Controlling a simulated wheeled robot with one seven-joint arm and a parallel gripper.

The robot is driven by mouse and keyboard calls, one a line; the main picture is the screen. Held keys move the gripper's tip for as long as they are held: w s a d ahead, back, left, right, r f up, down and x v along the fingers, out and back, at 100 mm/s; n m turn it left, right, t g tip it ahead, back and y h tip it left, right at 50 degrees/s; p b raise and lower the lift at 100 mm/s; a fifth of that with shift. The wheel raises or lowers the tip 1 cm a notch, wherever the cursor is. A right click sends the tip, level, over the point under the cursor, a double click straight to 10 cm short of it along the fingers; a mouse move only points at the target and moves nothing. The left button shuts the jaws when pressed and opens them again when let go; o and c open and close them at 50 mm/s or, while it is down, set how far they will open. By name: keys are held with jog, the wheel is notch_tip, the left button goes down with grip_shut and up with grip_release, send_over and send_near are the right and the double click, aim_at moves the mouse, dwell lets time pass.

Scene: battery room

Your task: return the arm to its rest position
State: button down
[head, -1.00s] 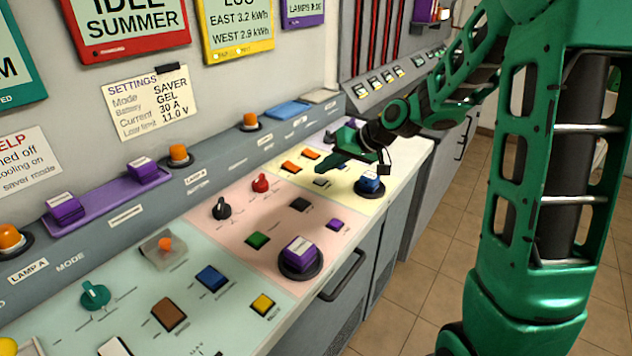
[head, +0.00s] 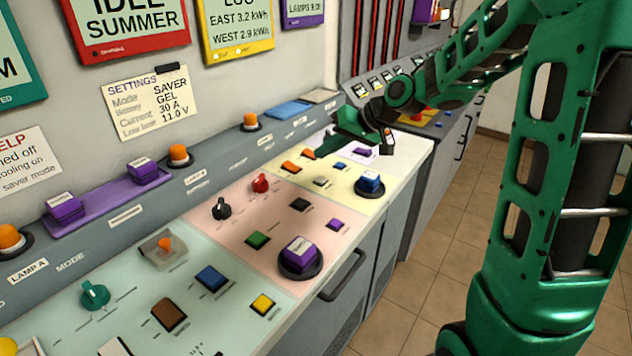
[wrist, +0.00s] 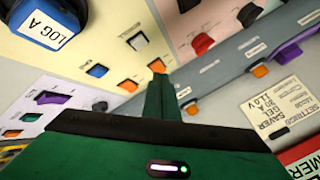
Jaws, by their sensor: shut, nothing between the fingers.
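My green arm (head: 490,65) reaches in from the right over the far end of the control desk. My gripper (head: 322,152) is shut and empty, above the pale yellow panel (head: 352,206). In the wrist view the closed fingers (wrist: 158,75) point at the panel, with an orange switch showing just past the tip. The gap between the fingertips and the panel is hard to judge.
The desk carries several knobs, switches and buttons, among them a purple button (head: 299,256) and a red knob (head: 261,183). A wall with a settings note (head: 150,103) and screens rises behind. Open tiled floor (head: 440,290) lies to the right.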

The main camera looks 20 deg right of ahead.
dwell(0.3)
jog(key=s+d+f+m+g+h, duration=0.1)
jog(key=s+d, duration=0.4)
jog(key=s, duration=0.7)
jog(key=s+d+f+m+g+h, duration=0.1)
jog(key=s+d+m+g+h, duration=0.2)
jog(key=s, duration=1)
jog(key=s+d+f+m+g+h, duration=0.1)
jog(key=s+d+g+h, duration=0.1)
jog(key=s+d, duration=0.5)
jog(key=s+g, duration=0.1)
jog(key=s, duration=0.5)
jog(key=shift+s+d+f+m, duration=0.15)
jog(key=shift+s+d+m, duration=0.1)
jog(key=shift+m, duration=0.15)
jog(key=shift+w, duration=0.1)
jog(key=shift+w+f, duration=0.25)
jog(key=shift+w, duration=0.35)
